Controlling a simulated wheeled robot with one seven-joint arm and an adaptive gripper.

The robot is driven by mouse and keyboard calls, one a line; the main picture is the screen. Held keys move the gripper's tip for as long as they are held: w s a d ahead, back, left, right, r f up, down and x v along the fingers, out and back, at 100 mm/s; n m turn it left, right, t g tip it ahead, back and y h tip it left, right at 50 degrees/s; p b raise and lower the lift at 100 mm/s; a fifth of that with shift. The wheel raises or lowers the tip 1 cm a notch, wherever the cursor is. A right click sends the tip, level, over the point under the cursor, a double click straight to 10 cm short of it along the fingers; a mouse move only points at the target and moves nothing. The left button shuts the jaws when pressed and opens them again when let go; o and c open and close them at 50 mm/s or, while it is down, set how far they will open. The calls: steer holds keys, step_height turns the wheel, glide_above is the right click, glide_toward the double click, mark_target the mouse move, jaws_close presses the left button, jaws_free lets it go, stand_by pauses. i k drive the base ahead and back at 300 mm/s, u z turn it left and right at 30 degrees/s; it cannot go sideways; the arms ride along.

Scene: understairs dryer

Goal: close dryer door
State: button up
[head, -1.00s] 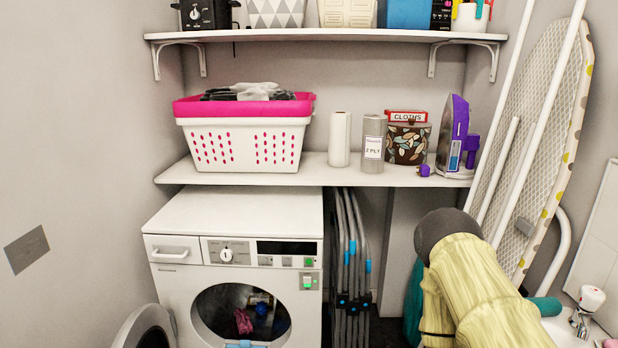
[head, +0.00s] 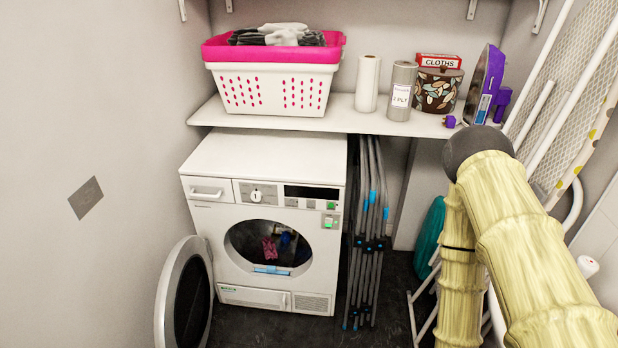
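The white dryer (head: 262,222) stands under the lower shelf, left of centre in the head view. Its round door (head: 187,297) is swung wide open to the left, with a pale rim and dark glass. The round opening (head: 247,245) shows dark inside, with pink and blue cloth lying in it. A blue piece sits at the opening's lower lip. My arm shows at the right, yellowish with a dark rounded joint. My gripper is not in view.
A folded grey drying rack (head: 368,245) stands just right of the dryer. An ironing board (head: 575,110) leans at the right. The shelf (head: 300,121) above holds a pink and white basket (head: 268,88), rolls and an iron. Dark floor is clear before the dryer.

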mark_target(183, 312)
steer(key=u, duration=0.35)
steer(key=k, duration=0.5)
steer(key=u, duration=1.35)
steer(key=i, duration=0.9)
steer(key=z, duration=0.55)
